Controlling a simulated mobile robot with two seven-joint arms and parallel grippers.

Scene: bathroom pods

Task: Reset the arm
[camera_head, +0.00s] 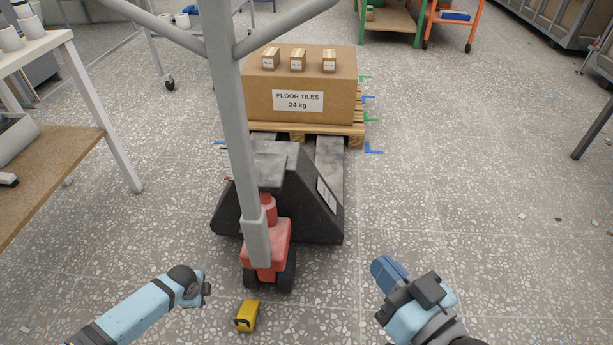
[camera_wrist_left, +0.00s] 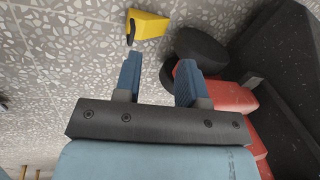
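My two arms reach in low at the front of the head view, the left light blue arm (camera_head: 140,310) from the left and the right one from the right. In the left wrist view my left gripper (camera_wrist_left: 158,80) has its two blue fingers apart with only floor between them. My right gripper (camera_head: 388,270) points forward over bare floor, to the right of the pallet jack; its blue finger parts overlap, so its opening cannot be told. No object shows at its tip.
The pallet jack, with a grey handle and red wheel housing (camera_head: 265,248), stands between my arms under a pallet (camera_head: 352,130) with a floor tiles carton (camera_head: 300,85). A yellow wedge (camera_head: 247,316) lies near its wheels. A workbench (camera_head: 50,165) stands left. Floor to the right is mostly clear.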

